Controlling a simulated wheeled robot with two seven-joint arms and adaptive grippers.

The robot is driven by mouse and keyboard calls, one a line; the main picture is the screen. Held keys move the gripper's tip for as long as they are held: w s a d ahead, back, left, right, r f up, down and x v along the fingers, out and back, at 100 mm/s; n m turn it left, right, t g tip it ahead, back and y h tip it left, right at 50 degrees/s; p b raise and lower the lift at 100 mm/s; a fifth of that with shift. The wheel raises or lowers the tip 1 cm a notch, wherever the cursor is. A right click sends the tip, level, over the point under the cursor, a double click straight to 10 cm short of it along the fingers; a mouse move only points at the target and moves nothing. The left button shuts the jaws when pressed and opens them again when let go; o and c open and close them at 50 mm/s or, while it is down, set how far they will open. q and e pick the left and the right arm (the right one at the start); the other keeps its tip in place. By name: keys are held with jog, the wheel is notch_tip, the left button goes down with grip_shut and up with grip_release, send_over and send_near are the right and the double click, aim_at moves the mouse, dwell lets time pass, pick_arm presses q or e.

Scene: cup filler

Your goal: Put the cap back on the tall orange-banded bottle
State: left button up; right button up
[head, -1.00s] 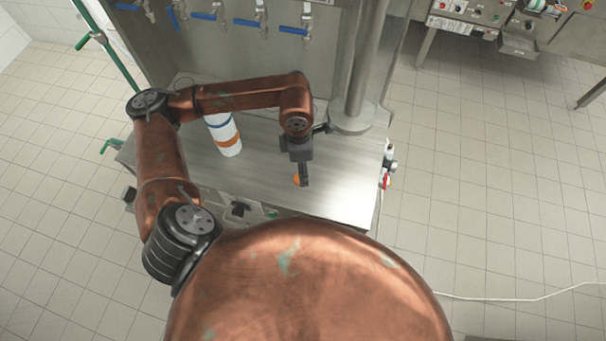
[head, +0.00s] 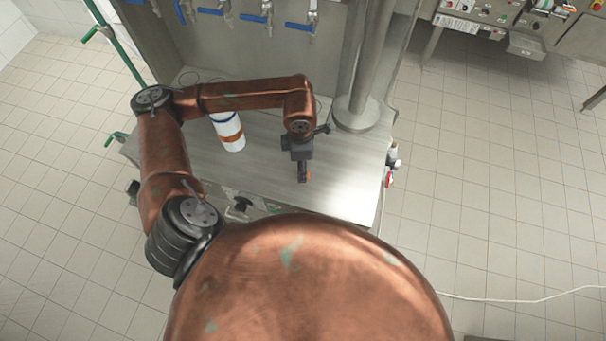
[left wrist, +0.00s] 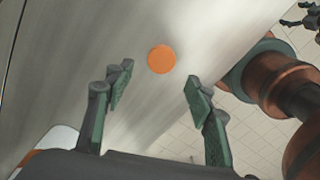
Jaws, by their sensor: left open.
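The tall white bottle (head: 230,143), with a blue band and an orange band, stands upright on the metal table behind my left forearm, which hides part of it. A white and orange part at the lower left of the left wrist view looks like the same bottle (left wrist: 57,139). The round orange cap (left wrist: 161,59) lies flat on the table, seen between and beyond the fingertips. My left gripper (head: 303,177) points down over the cap, open and empty, and nearly hides it in the head view.
The metal table (head: 345,185) is bare to the right of my gripper. A vertical steel post (head: 359,85) stands at its back right, and taps with blue handles (head: 252,18) hang above the back. Small fittings (head: 391,165) stick out at the right edge.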

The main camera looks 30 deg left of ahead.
pick_arm(q)
jog(key=shift+d+f+p, duration=0.15)
jog(key=shift+f+p, duration=0.5)
jog(key=shift+f, duration=1.95)
jog(key=shift+c, duration=0.4)
jog(key=c, duration=0.7)
